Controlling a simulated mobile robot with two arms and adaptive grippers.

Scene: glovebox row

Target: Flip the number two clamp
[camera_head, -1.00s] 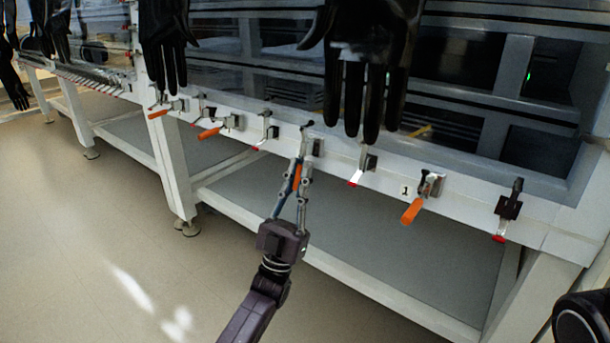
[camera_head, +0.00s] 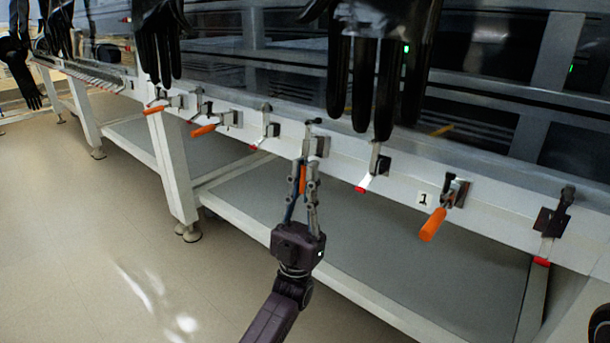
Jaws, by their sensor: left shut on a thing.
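My left gripper (camera_head: 305,168) is shut on the orange handle (camera_head: 302,181) of a clamp on the white front rail. The handle hangs down between its two fingers. The clamp's metal body (camera_head: 317,146) shows just above the fingertips, and its dark tip points up. No number shows beside this clamp; the fingers may cover it. To its right, another orange-handled clamp (camera_head: 434,222) has the label "1" (camera_head: 424,198) beside it, its handle hanging down and tilted. My right gripper is not in view.
Red-tipped clamps flank the held one, at left (camera_head: 264,130) and right (camera_head: 371,171), with another (camera_head: 551,226) far right. More orange-handled clamps (camera_head: 205,130) sit further left. Black gloves (camera_head: 385,60) hang above the rail. Open floor (camera_head: 90,240) lies at the left.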

